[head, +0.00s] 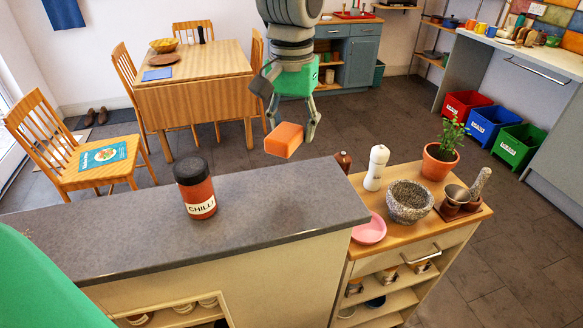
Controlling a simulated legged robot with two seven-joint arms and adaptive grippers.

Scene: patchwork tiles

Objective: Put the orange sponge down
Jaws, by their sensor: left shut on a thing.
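The orange sponge (284,141) is a small block held in the air in the upper middle of the head view. My left gripper (291,127) points down and is shut on it, with a finger at either side. The sponge appears just past the far edge of the grey counter (262,235), with floor behind it in the picture. Its height over the counter is hard to tell. My right gripper is not in view.
A wooden-topped unit (411,226) at right holds a pepper mill (375,168), pink bowl (369,229), stone mortar (409,202) and potted plant (440,160). A dining table (205,62) stands behind.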

